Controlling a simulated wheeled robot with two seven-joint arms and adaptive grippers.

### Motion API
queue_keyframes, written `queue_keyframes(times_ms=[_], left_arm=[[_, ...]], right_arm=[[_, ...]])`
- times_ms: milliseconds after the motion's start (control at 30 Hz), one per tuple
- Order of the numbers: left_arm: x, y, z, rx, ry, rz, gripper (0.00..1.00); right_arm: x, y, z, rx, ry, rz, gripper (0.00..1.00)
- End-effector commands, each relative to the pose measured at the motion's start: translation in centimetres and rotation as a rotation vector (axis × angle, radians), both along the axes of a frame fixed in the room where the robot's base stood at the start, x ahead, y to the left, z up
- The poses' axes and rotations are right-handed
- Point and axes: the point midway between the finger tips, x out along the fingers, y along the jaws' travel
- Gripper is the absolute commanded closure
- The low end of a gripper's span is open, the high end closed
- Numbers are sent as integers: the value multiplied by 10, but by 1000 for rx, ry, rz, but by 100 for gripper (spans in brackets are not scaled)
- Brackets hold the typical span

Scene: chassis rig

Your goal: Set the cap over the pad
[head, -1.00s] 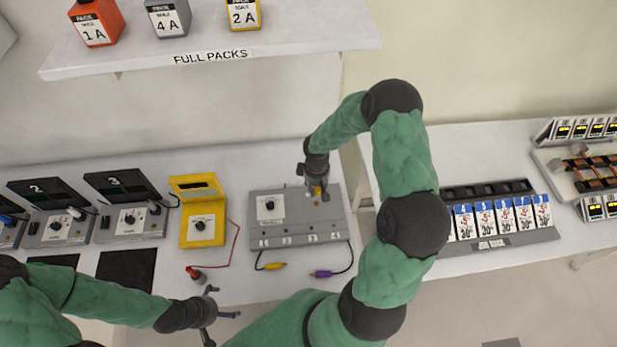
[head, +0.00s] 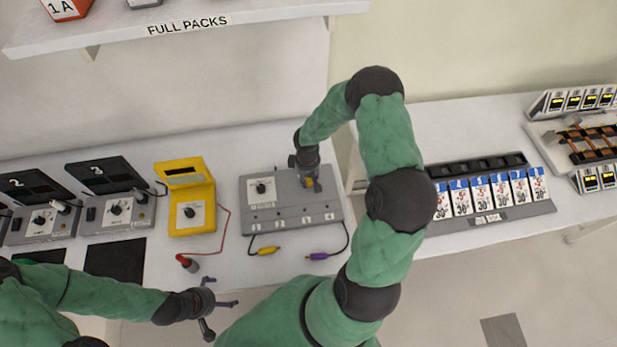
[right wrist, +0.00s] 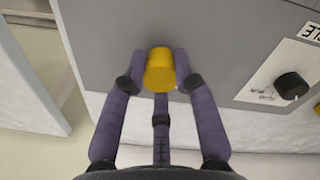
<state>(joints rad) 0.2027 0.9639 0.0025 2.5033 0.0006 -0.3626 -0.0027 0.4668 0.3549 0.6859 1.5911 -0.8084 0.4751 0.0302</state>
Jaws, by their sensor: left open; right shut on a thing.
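A yellow cap (right wrist: 160,70) is between the fingers of my right gripper (right wrist: 159,62), which is shut on it. In the head view my right gripper (head: 311,184) points down at the upper right part of the grey chassis (head: 290,212), and a bit of yellow shows at its fingertips. In the right wrist view the cap is over or against the chassis's plain grey face (right wrist: 200,30); I cannot tell whether it touches. I cannot see a pad; the cap and fingers may hide it. My left gripper (head: 222,305) is open and empty, in front of the table edge.
Yellow and purple plugs (head: 265,251) on leads lie before the chassis. A yellow tester (head: 188,205) with a red lead stands to its left. A rack of white-and-blue packs (head: 490,218) is to the right. A shelf (head: 270,18) marked FULL PACKS hangs above.

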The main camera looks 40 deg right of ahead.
Motion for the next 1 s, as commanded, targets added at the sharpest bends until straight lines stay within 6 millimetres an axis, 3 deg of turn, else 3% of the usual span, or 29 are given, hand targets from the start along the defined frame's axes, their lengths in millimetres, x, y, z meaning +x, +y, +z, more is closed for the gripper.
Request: queue_keyframes(times_ms=[1000], left_arm=[[0, 0, -11, 0, 0, 0, 0]], right_arm=[[0, 0, -11, 0, 0, 0, 84]])
